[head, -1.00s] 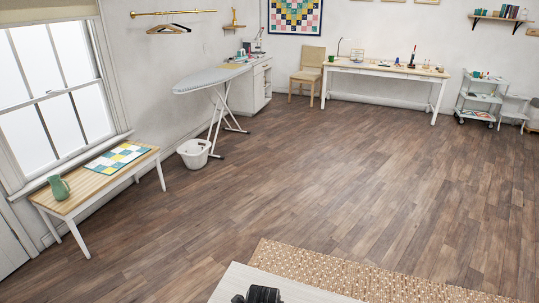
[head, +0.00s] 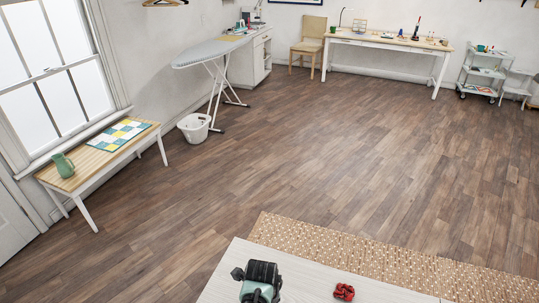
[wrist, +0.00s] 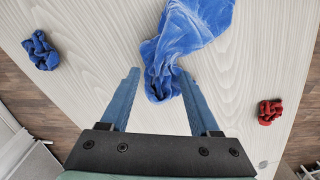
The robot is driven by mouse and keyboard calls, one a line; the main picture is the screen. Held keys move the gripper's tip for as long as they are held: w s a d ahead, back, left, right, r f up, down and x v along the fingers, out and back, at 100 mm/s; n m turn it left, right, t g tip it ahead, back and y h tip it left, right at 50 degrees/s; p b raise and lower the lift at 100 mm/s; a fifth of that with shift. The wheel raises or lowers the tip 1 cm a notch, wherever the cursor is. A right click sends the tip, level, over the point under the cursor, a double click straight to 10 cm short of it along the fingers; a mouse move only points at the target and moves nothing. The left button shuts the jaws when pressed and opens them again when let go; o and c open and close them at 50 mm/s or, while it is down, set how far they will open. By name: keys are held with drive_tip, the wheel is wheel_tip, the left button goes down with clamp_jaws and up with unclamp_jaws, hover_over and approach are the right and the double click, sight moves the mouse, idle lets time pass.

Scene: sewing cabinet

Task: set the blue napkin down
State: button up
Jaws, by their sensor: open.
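A bright blue cloth, which looks like the blue napkin (wrist: 185,40), lies rumpled on the pale wood-grain table (wrist: 95,30) in the wrist view. It runs out of the top edge, and its near end is bunched between and just beyond my fingertips. My gripper (wrist: 157,74) is open, with a finger on either side of that bunched end. I cannot tell whether either finger touches the cloth. In the head view my wrist hides the cloth.
A crumpled darker blue cloth (wrist: 41,50) lies to the left on the table. A crumpled red cloth (wrist: 269,112) lies to the right, also seen in the head view (head: 344,292). A woven rug (head: 340,250) lies beyond the table.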

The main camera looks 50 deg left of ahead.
wheel_tip(320, 180, up, 6)
drive_tip(key=s+d+p, duration=0.1)
drive_tip(key=s+p, duration=0.1)
drive_tip(key=p, duration=0.5)
drive_tip(key=shift+d+r+p, duration=0.2)
drive_tip(key=shift+d+p, duration=0.1)
drive_tip(key=shift+f, duration=0.15)
drive_tip(key=shift+c, duration=1)
drive_tip(key=shift+w+d+f, duration=0.1)
drive_tip(key=shift+w+d, duration=0.05)
drive_tip(key=shift+d, duration=0.05)
drive_tip(key=shift+c, duration=1.3)
drive_tip(key=shift+w+d+f, duration=0.85)
drive_tip(key=shift+w+d, duration=0.05)
clamp_jaws()
drive_tip(key=shift+f, duration=1)
wheel_tip(320, 180, down, 6)
drive_tip(key=b, duration=0.6)
drive_tip(key=shift+f+b, duration=0.2)
drive_tip(key=shift+b, duration=0.15)
drive_tip(key=shift+r, duration=0.1)
